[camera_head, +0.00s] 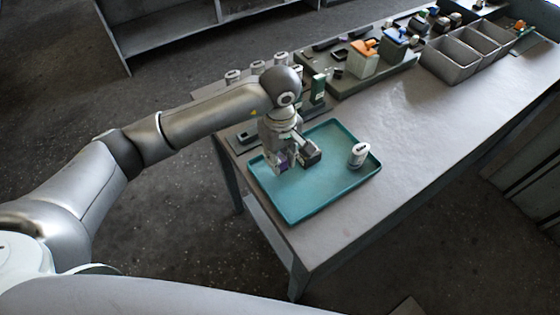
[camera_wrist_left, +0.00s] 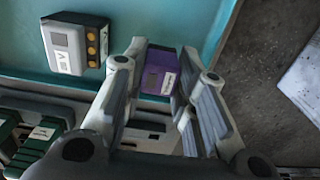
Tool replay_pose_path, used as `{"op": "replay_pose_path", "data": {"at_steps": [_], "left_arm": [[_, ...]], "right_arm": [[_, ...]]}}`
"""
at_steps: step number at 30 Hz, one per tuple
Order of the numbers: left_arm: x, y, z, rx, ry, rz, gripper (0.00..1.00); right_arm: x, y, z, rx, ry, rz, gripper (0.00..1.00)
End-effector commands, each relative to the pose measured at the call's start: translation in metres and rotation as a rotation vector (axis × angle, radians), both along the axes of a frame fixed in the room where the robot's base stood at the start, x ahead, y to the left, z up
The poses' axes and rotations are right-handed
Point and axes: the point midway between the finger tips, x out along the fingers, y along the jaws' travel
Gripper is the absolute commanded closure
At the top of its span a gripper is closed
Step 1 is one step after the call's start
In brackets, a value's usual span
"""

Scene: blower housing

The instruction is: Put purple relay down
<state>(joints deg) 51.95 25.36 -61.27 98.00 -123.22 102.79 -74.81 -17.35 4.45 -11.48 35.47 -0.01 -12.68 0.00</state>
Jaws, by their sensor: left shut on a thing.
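A purple relay (camera_wrist_left: 159,72) with a white label sits between the fingers of my left gripper (camera_wrist_left: 163,85) in the left wrist view. In the head view the left gripper (camera_head: 285,160) hangs over the left part of the teal tray (camera_head: 310,208), and a bit of the purple relay (camera_head: 284,163) shows under it. The gripper is shut on the relay. I cannot tell whether the relay touches the tray. My right gripper is not in view.
A white part (camera_head: 358,155) stands at the right of the tray. Grey bins (camera_head: 450,60) and a fixture with an orange-topped block (camera_head: 362,60) stand farther back. The tray's front is clear.

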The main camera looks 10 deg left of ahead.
Motion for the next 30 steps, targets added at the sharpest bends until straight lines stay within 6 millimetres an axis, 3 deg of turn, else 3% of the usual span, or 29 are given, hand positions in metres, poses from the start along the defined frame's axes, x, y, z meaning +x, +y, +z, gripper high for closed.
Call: {"op": "replay_pose_path", "data": {"at_steps": [1,6,20,21,25,30], "left_arm": [[-0.003,0.0,-0.004,0.001,0.008,0.002,0.89],[-0.002,0.0,-0.022,-0.001,0.005,0.0,0.89],[-0.001,0.0,-0.031,-0.001,0.001,-0.001,0.89],[-0.001,0.0,-0.03,0.0,0.001,-0.001,0.7],[-0.002,0.0,-0.03,-0.001,0.002,0.0,0.53],[-0.002,0.0,-0.03,-0.001,0.002,0.0,0.52]], "right_arm": [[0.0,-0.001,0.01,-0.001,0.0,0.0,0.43],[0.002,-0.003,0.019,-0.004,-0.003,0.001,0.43],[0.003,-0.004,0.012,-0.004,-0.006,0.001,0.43],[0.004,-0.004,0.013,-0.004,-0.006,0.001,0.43],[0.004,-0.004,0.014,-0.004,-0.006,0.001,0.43],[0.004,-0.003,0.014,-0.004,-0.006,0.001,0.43]]}}
